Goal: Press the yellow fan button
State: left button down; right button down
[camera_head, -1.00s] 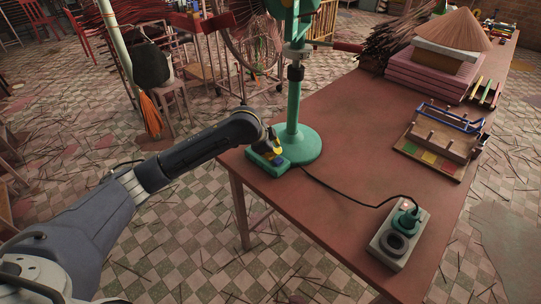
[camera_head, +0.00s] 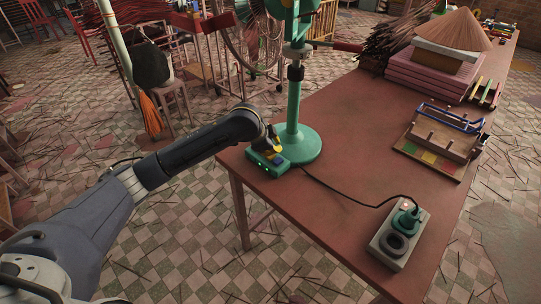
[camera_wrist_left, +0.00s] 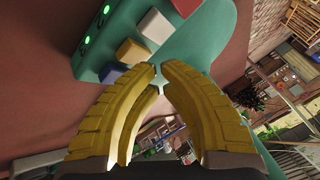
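The teal fan (camera_head: 297,100) stands on the table, its round base (camera_head: 308,147) near the left edge. Its button box (camera_head: 262,169) sticks out in front of the base. In the left wrist view, the yellow button (camera_wrist_left: 132,51) sits between a blue button (camera_wrist_left: 112,73) and a cream button (camera_wrist_left: 155,27); a red one (camera_wrist_left: 185,7) is at the top edge. My left gripper (camera_head: 275,145) hangs over the box. Its yellow fingertips (camera_wrist_left: 158,70) are almost together, empty, beside the yellow button; contact cannot be told. My right gripper is out of view.
A black cable (camera_head: 345,194) runs from the fan to a power strip (camera_head: 396,243) at the table's front right. A wooden rack (camera_head: 443,137) and a pink stack (camera_head: 428,77) stand farther right. The brown table (camera_head: 345,130) is clear between them.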

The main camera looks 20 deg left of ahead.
pick_arm(q)
jog(key=shift+r, duration=0.25)
jog(key=shift+r, duration=2.5)
jog(key=shift+f, duration=0.1)
